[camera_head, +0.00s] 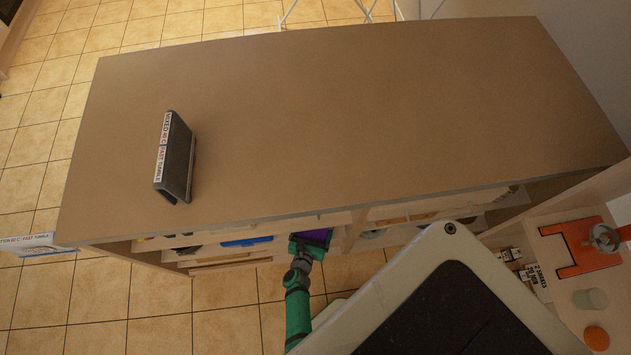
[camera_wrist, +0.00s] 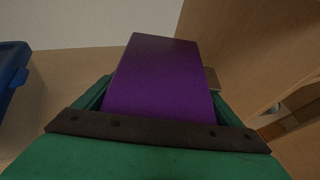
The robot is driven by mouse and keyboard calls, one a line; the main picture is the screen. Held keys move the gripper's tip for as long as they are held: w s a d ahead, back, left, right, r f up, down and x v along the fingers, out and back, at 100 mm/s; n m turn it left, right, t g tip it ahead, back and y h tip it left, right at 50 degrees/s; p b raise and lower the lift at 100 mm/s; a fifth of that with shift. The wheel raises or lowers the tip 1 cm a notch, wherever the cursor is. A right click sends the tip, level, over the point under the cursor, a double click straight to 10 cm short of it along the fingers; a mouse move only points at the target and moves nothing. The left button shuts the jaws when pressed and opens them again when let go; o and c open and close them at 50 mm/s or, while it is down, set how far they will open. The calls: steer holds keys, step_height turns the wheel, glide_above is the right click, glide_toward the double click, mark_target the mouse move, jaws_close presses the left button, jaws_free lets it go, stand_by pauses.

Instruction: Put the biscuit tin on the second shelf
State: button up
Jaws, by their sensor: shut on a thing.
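My gripper (camera_head: 308,246) is at the open front of a wooden shelf unit (camera_head: 340,130), just below its top edge. It is shut on a purple box-shaped thing (camera_head: 318,235), which I take to be the biscuit tin. In the wrist view the purple tin (camera_wrist: 158,75) fills the space between the green jaws (camera_wrist: 160,105) and points away from the camera. A pale shelf board (camera_wrist: 75,85) lies beyond and to the left. I cannot tell which shelf level the tin is at, or whether it touches the board.
A blue thing (camera_wrist: 10,75) stands on the board to the left of the tin; an upright wooden panel (camera_wrist: 245,50) is close on the right. A dark labelled sign (camera_head: 176,158) stands on the unit's otherwise bare top. Another shelf at right holds an orange stand (camera_head: 575,250).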

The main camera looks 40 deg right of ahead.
steer(key=shift+w+d+f, duration=0.1)
steer(key=shift+d+f, duration=0.05)
steer(key=shift+f, duration=0.1)
steer(key=o, duration=1.6)
steer(key=shift+f, duration=0.2)
steer(key=shift+r, duration=0.1)
